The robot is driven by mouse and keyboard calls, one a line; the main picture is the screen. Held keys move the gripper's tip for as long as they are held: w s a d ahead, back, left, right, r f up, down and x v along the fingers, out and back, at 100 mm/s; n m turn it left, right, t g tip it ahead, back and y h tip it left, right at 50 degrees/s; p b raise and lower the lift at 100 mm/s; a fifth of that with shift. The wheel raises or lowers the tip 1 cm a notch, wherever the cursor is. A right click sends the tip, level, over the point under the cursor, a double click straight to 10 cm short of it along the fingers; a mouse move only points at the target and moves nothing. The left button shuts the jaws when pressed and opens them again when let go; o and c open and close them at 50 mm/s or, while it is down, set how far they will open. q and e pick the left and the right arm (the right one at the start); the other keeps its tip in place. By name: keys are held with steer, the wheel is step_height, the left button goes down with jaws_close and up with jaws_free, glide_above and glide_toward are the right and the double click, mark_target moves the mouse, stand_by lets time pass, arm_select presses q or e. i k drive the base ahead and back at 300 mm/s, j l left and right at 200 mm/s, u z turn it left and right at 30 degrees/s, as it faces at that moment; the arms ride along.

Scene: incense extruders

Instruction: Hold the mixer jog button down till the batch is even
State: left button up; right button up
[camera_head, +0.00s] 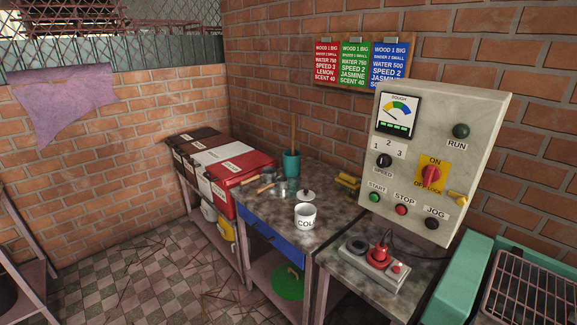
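Higher up are a black speed knob (384,160), a red rotary switch (431,174) on a yellow plate, a dark run lamp (461,131) and a gauge (398,112) with a coloured dial. Neither of my grippers is in view. No batch is visible; a green machine (455,285) is partly cut off at the lower right.
A metal table (335,207) holds a white cup (305,216), a lid and a teal pot (291,163). A grey box with a red plug (372,262) is below the panel. Lidded bins (240,176) stand left. The checkered floor (150,285) has free room.

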mark_target(432, 225)
steer(key=z, duration=1.6)
